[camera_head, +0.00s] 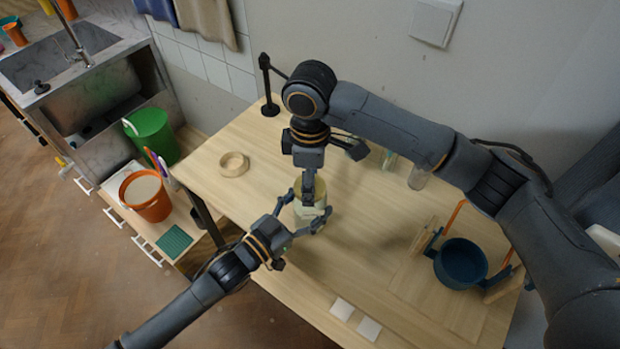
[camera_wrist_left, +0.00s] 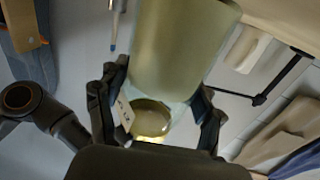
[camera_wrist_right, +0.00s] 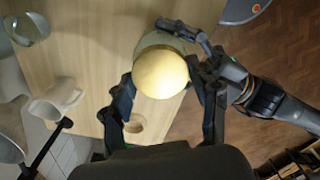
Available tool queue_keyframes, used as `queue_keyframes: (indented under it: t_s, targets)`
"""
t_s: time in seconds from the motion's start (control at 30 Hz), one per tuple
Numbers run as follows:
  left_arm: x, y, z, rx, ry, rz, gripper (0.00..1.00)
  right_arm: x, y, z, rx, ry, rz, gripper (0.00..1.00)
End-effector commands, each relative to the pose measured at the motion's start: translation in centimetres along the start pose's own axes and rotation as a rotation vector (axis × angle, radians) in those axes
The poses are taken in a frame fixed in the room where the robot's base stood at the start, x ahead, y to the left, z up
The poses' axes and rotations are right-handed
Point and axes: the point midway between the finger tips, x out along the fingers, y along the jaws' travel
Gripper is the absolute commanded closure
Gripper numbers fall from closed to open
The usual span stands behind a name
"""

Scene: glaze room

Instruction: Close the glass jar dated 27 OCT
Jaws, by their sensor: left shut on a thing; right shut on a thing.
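The glass jar (camera_head: 308,214) stands on the table with pale contents. In the left wrist view its olive-green body (camera_wrist_left: 185,45) fills the top, and a small pale tag (camera_wrist_left: 123,110) hangs by one finger; its writing is not readable. My left gripper (camera_head: 303,222) is shut on the jar from the side; it also shows in the left wrist view (camera_wrist_left: 155,105). The yellowish lid (camera_wrist_right: 162,74) covers the jar's mouth in the right wrist view. My right gripper (camera_head: 309,181) is shut on it from above. I cannot tell whether the lid is fully seated.
A round wooden ring (camera_head: 234,164) lies left on the table. A glass (camera_head: 418,178) stands at the back. An orange bucket (camera_head: 146,196) stands lower left.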

Motion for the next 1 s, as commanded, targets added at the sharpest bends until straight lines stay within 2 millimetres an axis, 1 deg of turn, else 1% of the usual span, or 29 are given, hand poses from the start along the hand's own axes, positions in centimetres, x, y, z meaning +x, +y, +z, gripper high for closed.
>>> queue_keyframes:
  t_s: [0.03,0.4,0.5,0.53,0.67,0.7,0.77,0.8,1.0]
  targets:
    - [-0.02,0.13,0.07,-0.001,-0.001,0.002,1.00,0.15,-0.10,-0.11,0.117,0.003,-0.003,0.78]
    - [-0.02,0.17,0.05,-0.001,0.000,0.003,1.00,0.20,-0.10,-0.15,1.041,0.002,-0.004,0.78]
    - [-0.02,0.18,0.04,-0.001,0.000,0.003,1.00,0.16,-0.02,-0.10,1.234,0.002,-0.002,0.78]
    - [-0.02,0.18,0.04,0.000,0.000,0.003,1.00,0.16,-0.01,-0.08,1.278,0.002,-0.001,0.78]
    - [-0.02,0.20,0.04,0.000,0.000,0.003,1.00,0.14,0.05,-0.04,1.276,0.002,0.001,0.78]
    - [-0.02,0.20,0.04,0.000,0.000,0.003,1.00,0.14,0.05,-0.04,1.275,0.002,0.001,0.39]
    - [-0.02,0.21,0.04,0.000,0.001,0.003,1.00,0.13,0.05,-0.04,1.274,0.002,0.001,0.26]
    - [-0.02,0.20,0.03,0.000,0.000,0.003,1.00,0.13,0.05,-0.04,1.274,0.002,0.001,0.18]
    - [-0.01,0.13,0.04,-0.001,0.000,0.002,1.00,0.10,0.03,-0.03,1.272,0.001,0.001,0.18]
